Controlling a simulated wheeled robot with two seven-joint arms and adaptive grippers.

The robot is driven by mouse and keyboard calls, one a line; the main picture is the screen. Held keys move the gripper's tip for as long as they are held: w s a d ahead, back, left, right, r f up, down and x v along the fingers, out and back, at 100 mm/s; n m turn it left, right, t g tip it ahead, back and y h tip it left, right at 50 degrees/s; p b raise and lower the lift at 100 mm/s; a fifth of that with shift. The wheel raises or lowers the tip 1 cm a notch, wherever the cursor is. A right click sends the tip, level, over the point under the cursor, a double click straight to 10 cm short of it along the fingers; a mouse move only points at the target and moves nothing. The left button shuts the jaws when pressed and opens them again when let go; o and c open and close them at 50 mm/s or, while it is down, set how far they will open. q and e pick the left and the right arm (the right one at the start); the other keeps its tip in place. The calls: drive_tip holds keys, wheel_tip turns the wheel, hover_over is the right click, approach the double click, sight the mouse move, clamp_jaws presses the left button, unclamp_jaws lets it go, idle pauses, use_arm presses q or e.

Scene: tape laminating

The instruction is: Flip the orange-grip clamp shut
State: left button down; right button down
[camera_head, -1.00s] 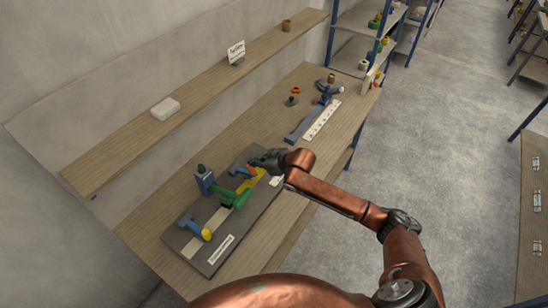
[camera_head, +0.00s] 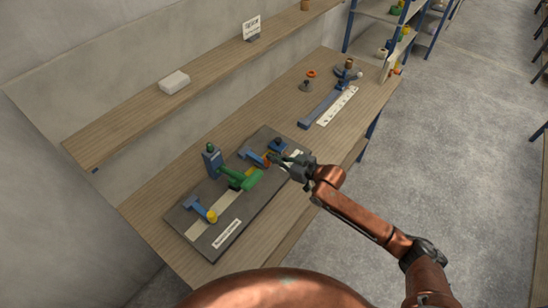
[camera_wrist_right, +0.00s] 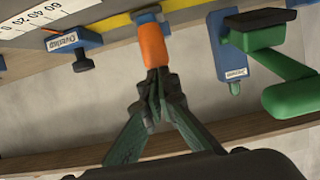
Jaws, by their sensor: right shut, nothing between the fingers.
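The orange-grip clamp sits on the dark board in the head view, its orange grip (camera_head: 266,160) at the end of a blue arm (camera_head: 252,156). In the right wrist view the orange grip (camera_wrist_right: 153,46) points down towards my fingertips from a blue mount. My right gripper (camera_head: 281,160) is shut and empty at the grip's end. In the right wrist view its closed fingertips (camera_wrist_right: 155,84) overlap the grip's lower end; whether they touch is hard to tell. My left gripper is not in view.
A green arm (camera_head: 246,179) and blue post (camera_head: 212,163) stand close by on the dark board (camera_head: 200,250). A yellow-tipped blue clamp (camera_head: 203,210) is at its near end. A small labelled blue block (camera_wrist_right: 80,44) is beside the clamp. A wooden shelf (camera_head: 130,115) runs behind.

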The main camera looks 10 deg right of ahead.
drive_tip(key=shift+s+d+f, duration=0.15)
drive_tip(key=shift+d+f, duration=0.05)
drive_tip(key=shift+f, duration=0.45)
drive_tip(key=shift+r, duration=0.25)
drive_tip(key=s+d+r+p, duration=0.3)
drive_tip(key=s+d+r, duration=0.3)
drive_tip(key=r, duration=0.1)
drive_tip(key=shift+s+d, duration=0.2)
drive_tip(key=shift+d, duration=0.2)
